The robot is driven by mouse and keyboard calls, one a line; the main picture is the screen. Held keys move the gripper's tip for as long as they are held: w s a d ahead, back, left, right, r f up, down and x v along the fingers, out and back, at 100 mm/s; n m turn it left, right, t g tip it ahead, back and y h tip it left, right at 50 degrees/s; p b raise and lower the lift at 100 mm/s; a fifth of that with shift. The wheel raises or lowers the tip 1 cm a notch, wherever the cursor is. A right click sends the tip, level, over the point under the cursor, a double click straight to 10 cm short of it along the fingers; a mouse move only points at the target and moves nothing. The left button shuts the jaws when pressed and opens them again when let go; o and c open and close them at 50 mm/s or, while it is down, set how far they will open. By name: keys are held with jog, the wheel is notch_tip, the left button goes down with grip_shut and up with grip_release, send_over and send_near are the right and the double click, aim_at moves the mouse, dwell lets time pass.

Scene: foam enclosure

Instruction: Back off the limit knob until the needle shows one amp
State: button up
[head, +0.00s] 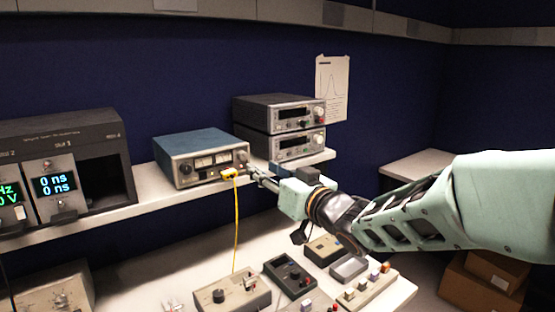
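A blue-topped bench unit (193,143) stands on the shelf, left of centre. Its front panel has small pale meter windows (204,161); the needle is too small to read. Small knobs sit at the right end of that panel, partly hidden by my gripper, and I cannot tell which is the limit knob. My gripper (251,172) reaches in from the right, its fingertips at or close to the panel's right end. Whether the fingers touch or hold a knob cannot be made out.
A yellow lead (236,225) hangs from the unit's front, just left of my fingertips. Two stacked grey instruments (282,112) stand close on the right. A dark rack (62,140) with lit displays stands left. Several small boxes crowd the bench below.

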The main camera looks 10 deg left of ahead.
aim_at(244, 158)
jog(key=x, duration=0.8)
jog(key=shift+w+a, duration=0.1)
jog(key=shift+w, duration=0.1)
grip_shut()
